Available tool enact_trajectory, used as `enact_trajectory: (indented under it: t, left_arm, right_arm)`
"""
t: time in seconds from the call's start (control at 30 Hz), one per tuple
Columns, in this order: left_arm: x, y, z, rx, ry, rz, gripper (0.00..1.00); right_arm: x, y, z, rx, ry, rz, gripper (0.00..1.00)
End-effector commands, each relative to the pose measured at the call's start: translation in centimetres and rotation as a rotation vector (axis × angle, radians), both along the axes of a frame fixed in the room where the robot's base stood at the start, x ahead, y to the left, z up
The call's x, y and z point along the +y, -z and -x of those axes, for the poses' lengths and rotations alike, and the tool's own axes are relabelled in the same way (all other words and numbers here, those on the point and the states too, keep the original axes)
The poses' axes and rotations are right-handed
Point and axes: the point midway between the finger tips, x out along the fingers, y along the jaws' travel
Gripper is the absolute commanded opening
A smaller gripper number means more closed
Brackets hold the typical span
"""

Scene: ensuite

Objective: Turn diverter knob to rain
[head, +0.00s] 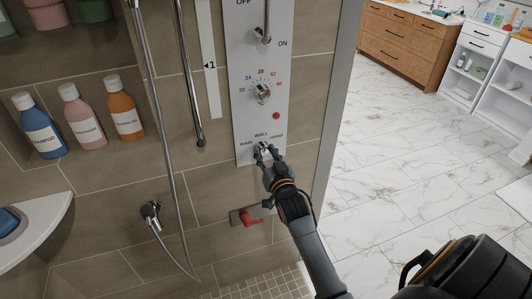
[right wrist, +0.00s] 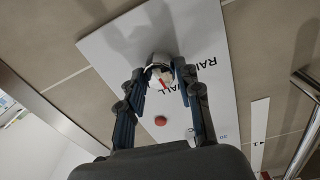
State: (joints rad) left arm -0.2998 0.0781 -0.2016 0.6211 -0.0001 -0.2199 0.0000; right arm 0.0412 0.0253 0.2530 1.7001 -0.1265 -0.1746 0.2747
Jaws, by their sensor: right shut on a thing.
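The diverter knob (head: 264,147) is a small chrome knob at the bottom of the white shower panel (head: 243,125). The labels RAIN, WALL and HAND stand around it: RAIN at left, WALL above, HAND at right. My right gripper (head: 265,151) reaches it from the lower right and is shut on it, covering part of it. In the right wrist view the knob (right wrist: 160,60) sits between the two fingertips, with a red mark on it that points down the picture. I cannot tell exactly which label the mark lines up with. My left gripper is not in view.
A temperature dial (head: 262,93) and a red dot (head: 276,116) are above the knob. A shower hose (head: 161,130) hangs at left. A red-handled valve (head: 250,219) is below. Bottles (head: 83,117) stand in a niche. Open marble floor (head: 410,150) lies at right.

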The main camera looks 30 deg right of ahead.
Motion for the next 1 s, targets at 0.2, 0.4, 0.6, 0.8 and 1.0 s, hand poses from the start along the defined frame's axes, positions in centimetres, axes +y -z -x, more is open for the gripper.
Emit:
enact_trajectory:
  t: [0.2,0.4,0.6,0.8,1.0]
  left_arm:
    - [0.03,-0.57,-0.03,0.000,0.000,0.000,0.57]
    - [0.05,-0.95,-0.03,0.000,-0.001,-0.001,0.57]
    - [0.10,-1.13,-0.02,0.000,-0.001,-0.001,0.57]
    - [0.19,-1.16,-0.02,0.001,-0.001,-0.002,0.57]
    - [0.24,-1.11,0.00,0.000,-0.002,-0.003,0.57]
  right_arm:
    - [0.00,-0.10,-0.01,0.033,0.000,0.137,0.03]
    - [0.05,-0.02,-0.03,0.078,-0.001,0.316,0.03]
    - [0.11,0.02,-0.03,0.121,-0.001,0.502,0.03]
    - [0.11,0.12,-0.03,0.163,-0.001,0.675,0.03]
    - [0.09,0.17,-0.03,0.197,0.000,0.815,0.03]
